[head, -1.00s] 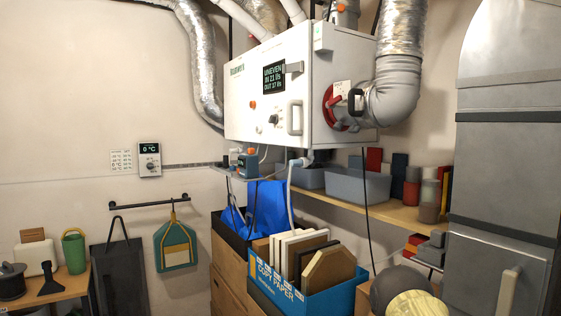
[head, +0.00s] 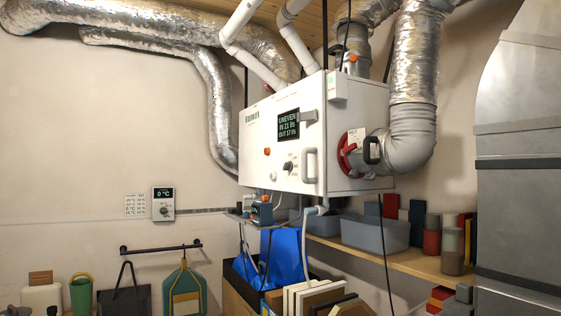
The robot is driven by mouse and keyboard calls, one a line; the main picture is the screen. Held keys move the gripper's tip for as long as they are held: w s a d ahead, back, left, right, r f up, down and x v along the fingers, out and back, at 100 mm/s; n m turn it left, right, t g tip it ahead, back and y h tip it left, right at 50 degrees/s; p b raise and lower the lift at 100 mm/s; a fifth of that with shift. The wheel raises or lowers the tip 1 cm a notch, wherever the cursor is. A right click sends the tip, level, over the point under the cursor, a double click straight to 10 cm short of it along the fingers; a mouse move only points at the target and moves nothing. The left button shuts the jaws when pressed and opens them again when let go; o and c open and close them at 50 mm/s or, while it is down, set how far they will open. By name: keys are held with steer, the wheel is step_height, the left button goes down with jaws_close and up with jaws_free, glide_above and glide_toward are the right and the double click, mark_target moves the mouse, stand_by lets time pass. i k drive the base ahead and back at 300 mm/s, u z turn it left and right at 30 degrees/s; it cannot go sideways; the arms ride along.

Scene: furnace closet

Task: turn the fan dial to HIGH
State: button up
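A white ventilation unit (head: 270,140) hangs high on the wall in the middle of the head view. Its front face carries a small dark dial (head: 288,167), right of an orange round part (head: 267,151) and below a lit display (head: 288,126) that reads "UNEVEN" with in and out figures. The dial's markings and pointer are too small to read, so I cannot tell its setting or whether it is the fan dial. A wall controller (head: 163,204) showing "0 °C" also has a small knob. My gripper is not in view.
A vertical handle (head: 310,165) stands out from the unit's front, right of the dial. A red-ringed duct (head: 347,156) joins its right side. Below are a shelf (head: 430,264) with bins, a blue bag (head: 283,258) and boxed boards. A large grey duct (head: 515,200) fills the right.

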mark_target(289, 166)
steer(key=z, duration=0.3)
steer(key=k, duration=0.3)
steer(key=u, duration=1.2)
steer(key=i, duration=0.95)
steer(key=z, duration=0.05)
